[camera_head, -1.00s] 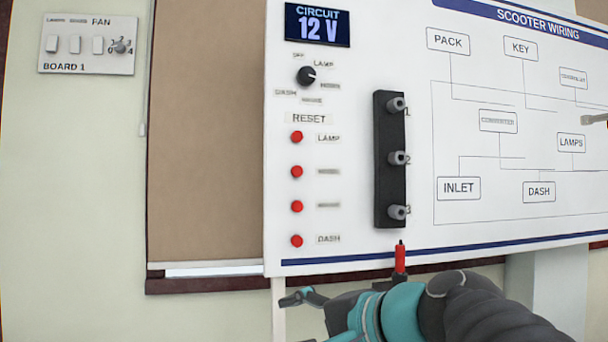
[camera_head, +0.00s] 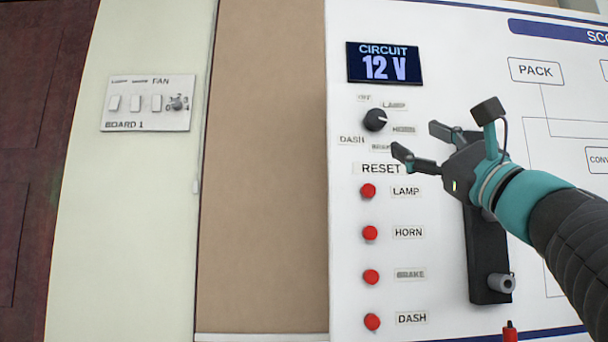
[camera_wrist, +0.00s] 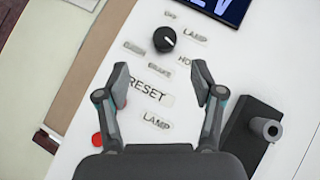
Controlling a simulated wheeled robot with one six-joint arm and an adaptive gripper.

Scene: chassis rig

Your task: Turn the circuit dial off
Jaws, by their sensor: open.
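The circuit dial (camera_head: 375,120) is a black round knob on the white wiring board, below the display (camera_head: 384,64) reading "CIRCUIT 12 V". Labels OFF, LAMP, HORN, BRAKE and DASH ring it. Its pale mark points rightward, toward the LAMP and HORN side; I cannot tell exactly which label. The OFF label (camera_head: 364,98) is above the knob. My gripper (camera_head: 418,142) is open and empty, right of and slightly below the dial, apart from it. In the wrist view the dial (camera_wrist: 164,39) lies beyond the gap between my spread fingers (camera_wrist: 160,80).
Red reset buttons (camera_head: 370,233) run in a column below the dial. A black terminal block (camera_head: 489,260) with grey posts sits behind and below my gripper. A red plug (camera_head: 510,331) is at the lower edge. A fan switch board (camera_head: 148,103) hangs far left.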

